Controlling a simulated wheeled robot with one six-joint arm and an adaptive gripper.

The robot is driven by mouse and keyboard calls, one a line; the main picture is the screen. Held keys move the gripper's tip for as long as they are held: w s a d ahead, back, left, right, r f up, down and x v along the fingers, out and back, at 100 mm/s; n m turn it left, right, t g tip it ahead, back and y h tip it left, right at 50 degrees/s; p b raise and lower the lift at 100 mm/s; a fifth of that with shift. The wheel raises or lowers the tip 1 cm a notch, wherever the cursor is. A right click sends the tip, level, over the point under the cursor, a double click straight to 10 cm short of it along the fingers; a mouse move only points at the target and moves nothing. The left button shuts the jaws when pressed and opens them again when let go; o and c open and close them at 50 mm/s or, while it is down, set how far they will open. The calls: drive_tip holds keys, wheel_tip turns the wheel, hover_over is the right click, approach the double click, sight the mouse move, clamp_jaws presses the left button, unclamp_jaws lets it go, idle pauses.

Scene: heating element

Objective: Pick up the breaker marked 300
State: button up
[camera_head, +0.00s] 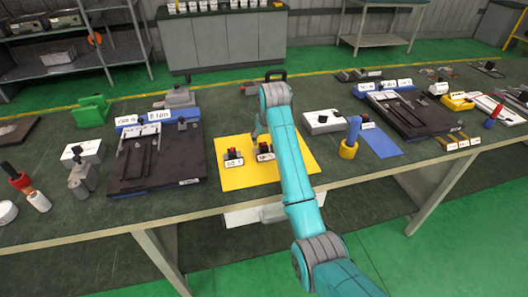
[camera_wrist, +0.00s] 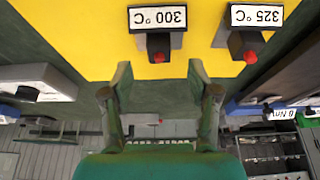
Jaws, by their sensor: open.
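The breaker marked 300 °C (camera_wrist: 158,42) is a small dark block with a red knob and a white label, upside down in the wrist view. It sits on the yellow mat (camera_wrist: 80,35). My gripper (camera_wrist: 160,75) is open and empty, its two fingers apart, with the breaker just beyond the fingertips and roughly centred between them. A second breaker marked 325 °C (camera_wrist: 245,45) stands to its right in the wrist view. In the head view two breakers show on the yellow mat (camera_head: 290,176), one (camera_head: 233,157) left of the other (camera_head: 265,151); their labels are too small to read.
A black fixture board (camera_head: 192,163) lies left of the mat. A white box (camera_head: 322,122), a blue mat (camera_head: 385,143) and a blue-and-yellow tool (camera_head: 350,138) are to the right. Other tools and labelled fixtures crowd both sides of the green bench.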

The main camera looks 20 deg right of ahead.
sight(264, 147)
drive_tip(key=shift+s+x, duration=0.15)
drive_tip(key=shift+x, duration=1.2)
drive_tip(key=shift+s+x, duration=0.1)
drive_tip(key=shift+x, duration=1.25)
drive_tip(key=shift+f, duration=0.1)
clamp_jaws()
